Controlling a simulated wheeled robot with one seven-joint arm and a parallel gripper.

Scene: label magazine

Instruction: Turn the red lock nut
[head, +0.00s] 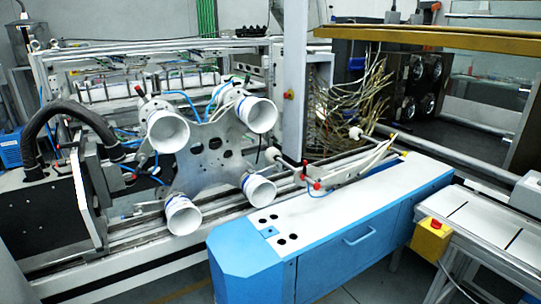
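Small red parts show on the machine in the head view. One red knob (317,186) and another red piece (304,163) sit on the rail mechanism behind the blue cabinet. A further red piece (139,91) is beside the upper left white cup. I cannot tell which of these is the red lock nut. My gripper is not in the view.
A metal plate (212,158) carries several white cups. A blue cabinet (345,247) with a white top (365,195) stands in front. A yellow box with a red button (431,236) is at the right. A black hose (45,115) arches at the left.

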